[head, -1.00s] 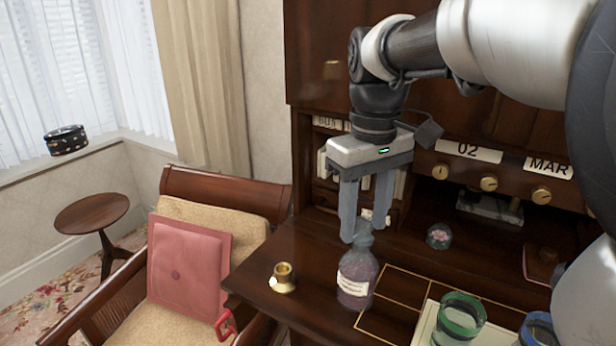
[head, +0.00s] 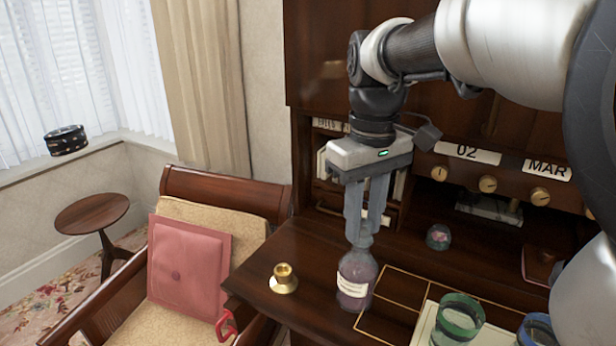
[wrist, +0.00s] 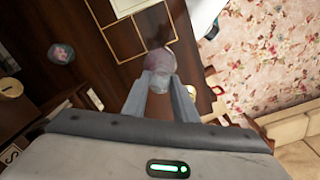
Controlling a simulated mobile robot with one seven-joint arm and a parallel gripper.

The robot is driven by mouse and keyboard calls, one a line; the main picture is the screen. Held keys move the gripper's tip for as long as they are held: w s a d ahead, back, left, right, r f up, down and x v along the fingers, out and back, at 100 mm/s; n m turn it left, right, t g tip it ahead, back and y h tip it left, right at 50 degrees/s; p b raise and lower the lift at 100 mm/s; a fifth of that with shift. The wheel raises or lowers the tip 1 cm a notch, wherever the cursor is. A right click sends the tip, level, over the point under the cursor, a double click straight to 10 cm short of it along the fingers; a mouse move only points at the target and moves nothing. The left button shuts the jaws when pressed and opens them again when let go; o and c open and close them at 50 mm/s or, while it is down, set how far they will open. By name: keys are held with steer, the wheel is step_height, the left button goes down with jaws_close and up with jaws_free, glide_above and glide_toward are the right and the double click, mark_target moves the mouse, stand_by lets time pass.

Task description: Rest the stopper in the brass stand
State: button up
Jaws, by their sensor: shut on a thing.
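My gripper (head: 361,240) points straight down over the purple-grey glass bottle (head: 355,284), which stands upright on the dark wooden desk and has a white label. The fingers are shut on the bluish-grey glass stopper (wrist: 160,84) at the bottle's mouth. The fingers hide most of the stopper in the head view. It appears to sit still in or right at the neck; I cannot tell whether it is loose. The bottle also shows in the wrist view (wrist: 161,61). The small brass stand (head: 284,279) stands on the desk left of the bottle, apart from it and empty-looking.
A green-rimmed glass (head: 459,314) and a blue-rimmed glass (head: 538,331) stand at the right front. A paperweight (head: 438,237) lies behind. A chair with a pink cushion (head: 188,268) is beyond the desk's left edge. The desk between bottle and stand is clear.

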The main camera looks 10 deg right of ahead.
mark_target(364, 221)
steer(key=shift+r+p, duration=1.55)
steer(key=shift+r, duration=0.1)
steer(key=shift+r+p, duration=0.7)
steer(key=shift+a+f, duration=0.1)
stand_by(1.0)
